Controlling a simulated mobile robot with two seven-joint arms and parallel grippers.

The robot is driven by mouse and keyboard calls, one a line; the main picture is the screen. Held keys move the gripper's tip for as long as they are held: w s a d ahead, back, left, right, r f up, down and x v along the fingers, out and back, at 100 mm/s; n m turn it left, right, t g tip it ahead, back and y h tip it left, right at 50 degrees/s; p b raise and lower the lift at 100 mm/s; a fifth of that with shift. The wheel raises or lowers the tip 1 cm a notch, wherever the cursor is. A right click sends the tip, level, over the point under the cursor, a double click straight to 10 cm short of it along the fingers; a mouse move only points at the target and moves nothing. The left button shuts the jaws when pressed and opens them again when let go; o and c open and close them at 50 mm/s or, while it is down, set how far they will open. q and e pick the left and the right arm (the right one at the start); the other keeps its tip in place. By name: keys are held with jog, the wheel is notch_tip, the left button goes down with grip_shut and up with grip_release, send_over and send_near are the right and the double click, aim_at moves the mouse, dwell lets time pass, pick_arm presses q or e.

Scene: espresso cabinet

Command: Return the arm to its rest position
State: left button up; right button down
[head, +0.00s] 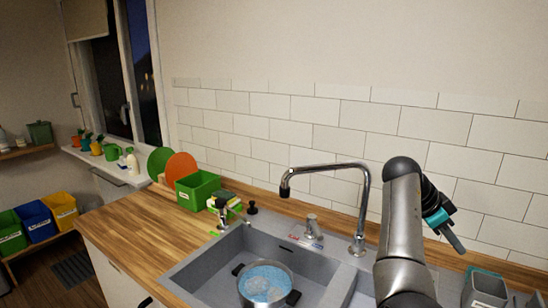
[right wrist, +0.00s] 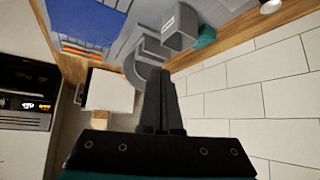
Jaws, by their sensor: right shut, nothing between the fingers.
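My right arm (head: 402,220) rises at the right of the head view, bent at its top. My right gripper (head: 454,238) hangs at the arm's right side, in front of the tiled wall. In the right wrist view its fingers (right wrist: 160,103) are together and nothing is between them. My left gripper is in neither view.
A grey sink (head: 210,262) holds a pot (head: 266,284) with bluish contents. A chrome faucet (head: 365,205) stands just left of my arm. The wooden counter (head: 130,235) is mostly clear at left, with a green box (head: 197,190) by the wall. A grey container (head: 486,290) stands below my gripper.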

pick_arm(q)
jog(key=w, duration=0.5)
pick_arm(e)
jog(key=s+a+f+n+t+y, duration=0.1)
jog(key=s+a+f+n+t, duration=0.1)
jog(key=s+f+n, duration=0.45)
jog(key=s+a+f+n+t, duration=0.1)
jog(key=s+a+f+n, duration=0.15)
jog(key=f, duration=0.75)
jog(key=s+a+f+n+t+y, duration=0.3)
jog(key=s+a+n+y, duration=0.5)
jog(key=s+a+n, duration=0.85)
jog(key=s+a+f+m+g+b, duration=0.1)
jog(key=s+a+f+m+b, duration=0.15)
jog(key=f, duration=1.15)
jog(key=s+a+f+m+g+b, duration=0.1)
jog(key=s+f+g+b, duration=0.15)
jog(key=f, duration=1.25)
pick_arm(q)
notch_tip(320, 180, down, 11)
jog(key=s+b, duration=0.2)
jog(key=b, duration=0.4)
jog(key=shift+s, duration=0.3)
pick_arm(e)
jog(key=s+d+f, duration=0.3)
jog(key=s+f, duration=1.2)
jog(key=f, duration=0.3)
jog(key=shift+f, duration=0.35)
